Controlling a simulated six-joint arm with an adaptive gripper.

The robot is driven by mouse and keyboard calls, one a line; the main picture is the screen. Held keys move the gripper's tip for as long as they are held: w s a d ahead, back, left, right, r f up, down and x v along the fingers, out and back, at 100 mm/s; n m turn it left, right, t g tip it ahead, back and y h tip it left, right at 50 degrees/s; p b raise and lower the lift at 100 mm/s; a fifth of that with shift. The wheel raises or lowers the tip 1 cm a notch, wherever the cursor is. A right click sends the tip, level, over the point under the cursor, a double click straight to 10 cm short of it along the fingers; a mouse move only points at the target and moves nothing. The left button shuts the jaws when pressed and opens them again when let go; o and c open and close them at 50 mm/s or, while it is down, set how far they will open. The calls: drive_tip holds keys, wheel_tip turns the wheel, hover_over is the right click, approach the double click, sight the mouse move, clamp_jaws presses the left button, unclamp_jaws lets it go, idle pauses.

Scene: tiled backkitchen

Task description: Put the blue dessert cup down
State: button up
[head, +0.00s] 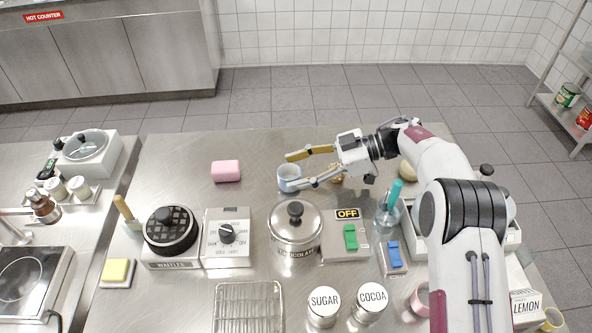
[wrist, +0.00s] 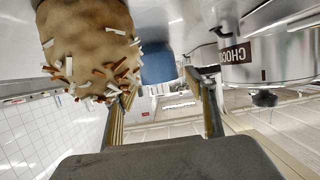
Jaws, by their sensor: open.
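The blue dessert cup (head: 289,178) stands upright on the steel counter, behind the chocolate pot. My gripper (head: 287,170) reaches in from the right with its fingers spread, one on the far side of the cup and one on the near side. In the wrist view the blue cup (wrist: 158,64) shows beyond and between the two open fingers of my gripper (wrist: 162,80). Whether a finger touches the cup cannot be told.
A brown item with shavings (wrist: 88,40) is close to the wrist camera; it is mostly hidden behind my gripper in the head view. The chocolate pot (head: 295,236) stands in front of the cup.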

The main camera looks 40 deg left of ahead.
drive_tip(key=v, duration=1.1)
drive_tip(key=shift+w+d, duration=0.15)
idle(0.7)
